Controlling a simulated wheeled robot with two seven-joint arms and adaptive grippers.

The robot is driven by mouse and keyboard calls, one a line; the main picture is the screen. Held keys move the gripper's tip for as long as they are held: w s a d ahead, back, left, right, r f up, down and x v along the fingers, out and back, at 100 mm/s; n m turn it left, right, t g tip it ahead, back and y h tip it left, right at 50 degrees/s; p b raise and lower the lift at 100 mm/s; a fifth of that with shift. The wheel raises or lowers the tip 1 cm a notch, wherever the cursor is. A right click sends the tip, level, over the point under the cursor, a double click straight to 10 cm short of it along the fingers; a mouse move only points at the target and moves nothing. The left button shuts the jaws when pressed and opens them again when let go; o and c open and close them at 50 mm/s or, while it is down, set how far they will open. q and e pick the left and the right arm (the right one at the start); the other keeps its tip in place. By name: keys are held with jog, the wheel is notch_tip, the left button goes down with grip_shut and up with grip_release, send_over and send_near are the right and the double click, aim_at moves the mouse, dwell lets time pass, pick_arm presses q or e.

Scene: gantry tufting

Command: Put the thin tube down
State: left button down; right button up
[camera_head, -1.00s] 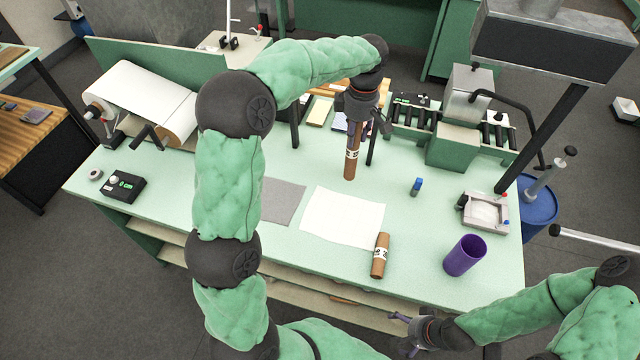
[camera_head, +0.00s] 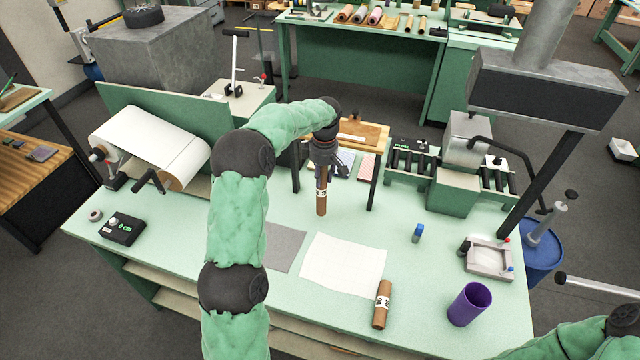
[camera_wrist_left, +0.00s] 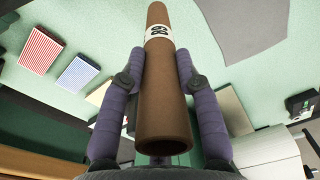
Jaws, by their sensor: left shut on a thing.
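My left gripper (camera_head: 325,168) is shut on the thin tube (camera_head: 321,203), a brown cardboard tube with a white printed label. The tube hangs about upright below the gripper, over the green table behind the white sheet. I cannot tell whether its lower end touches the table. In the left wrist view the tube (camera_wrist_left: 163,95) lies between the two purple fingers (camera_wrist_left: 155,95), its near end open and hollow. Another brown labelled tube (camera_head: 381,313) is at the front of the table, by the white sheet (camera_head: 345,264). My right gripper is out of view.
A grey sheet (camera_head: 285,246) lies left of the white one. A purple cup (camera_head: 468,305), a small blue bottle (camera_head: 417,233) and a tray fixture (camera_head: 489,260) are at the right. A wooden stand (camera_head: 363,134) is behind the tube. Bare table (camera_head: 375,225) lies right of it.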

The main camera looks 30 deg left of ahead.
pick_arm(q)
jog(key=shift+w+a+f, duration=0.1)
jog(key=shift+a+f, duration=0.1)
jog(key=shift+f, duration=0.8)
jog(key=shift+a+f, duration=0.2)
jog(key=shift+f, duration=0.8)
jog(key=shift+f, duration=0.15)
jog(key=c, duration=0.9)
grip_release()
jog(key=r, duration=1.2)
jog(key=shift+w+d+r+p, duration=0.15)
jog(key=shift+d+r+p, duration=0.05)
jog(key=shift+p, duration=0.2)
